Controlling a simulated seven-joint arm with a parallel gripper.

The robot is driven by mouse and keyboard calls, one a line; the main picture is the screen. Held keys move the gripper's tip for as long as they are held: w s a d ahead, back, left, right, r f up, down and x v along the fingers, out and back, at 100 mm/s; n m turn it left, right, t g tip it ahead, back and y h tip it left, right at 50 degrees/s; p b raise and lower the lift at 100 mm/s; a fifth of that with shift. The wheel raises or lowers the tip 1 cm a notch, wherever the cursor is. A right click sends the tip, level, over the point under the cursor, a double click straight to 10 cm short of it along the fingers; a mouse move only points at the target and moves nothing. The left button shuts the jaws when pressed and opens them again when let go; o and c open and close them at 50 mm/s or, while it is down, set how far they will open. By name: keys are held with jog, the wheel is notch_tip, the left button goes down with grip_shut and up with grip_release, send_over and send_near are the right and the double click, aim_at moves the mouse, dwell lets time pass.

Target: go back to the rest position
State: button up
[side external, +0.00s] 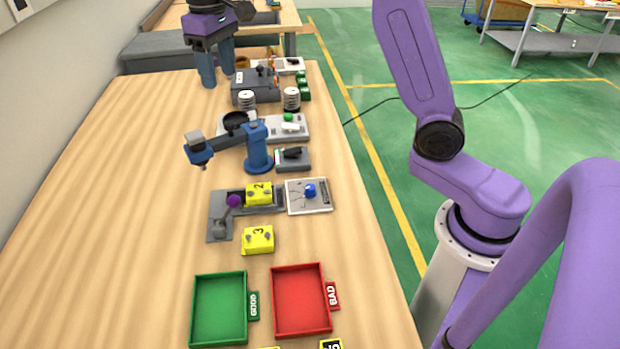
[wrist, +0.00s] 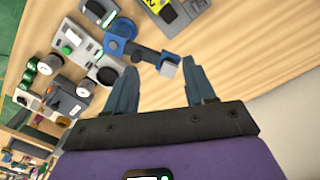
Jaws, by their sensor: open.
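My gripper (side external: 217,82) hangs over the far left part of the wooden table in the side view, fingers pointing down and spread apart. In the wrist view the two fingers of my gripper (wrist: 160,75) are open with nothing between them. A small blue arm (side external: 257,150) stands on the table, nearer the camera than my gripper; it also shows in the wrist view (wrist: 122,45), just beyond the fingers. A dark grey machine (side external: 256,93) stands right of my gripper in the side view. I cannot tell exactly how high the fingertips are above the table.
Yellow block 2 (side external: 258,193) sits at a grey fixture (side external: 218,212) with a purple-knobbed lever; yellow block 3 (side external: 257,240) is beside it. A green GOOD tray (side external: 194,310) and a red BAD tray (side external: 275,300) are in front. The table's left side is clear.

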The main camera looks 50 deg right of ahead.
jog(key=s+d+f+n, duration=0.2)
jog(key=s+f+n, duration=0.1)
jog(key=s, duration=0.8)
jog(key=s+d+f+n, duration=0.2)
jog(key=s+f+n, duration=0.1)
jog(key=s, duration=0.9)
jog(key=s+d+f+n, duration=0.2)
jog(key=s+f, duration=0.3)
jog(key=s, duration=0.7)
jog(key=shift+s+n, duration=0.25)
jog(key=shift+n, duration=0.65)
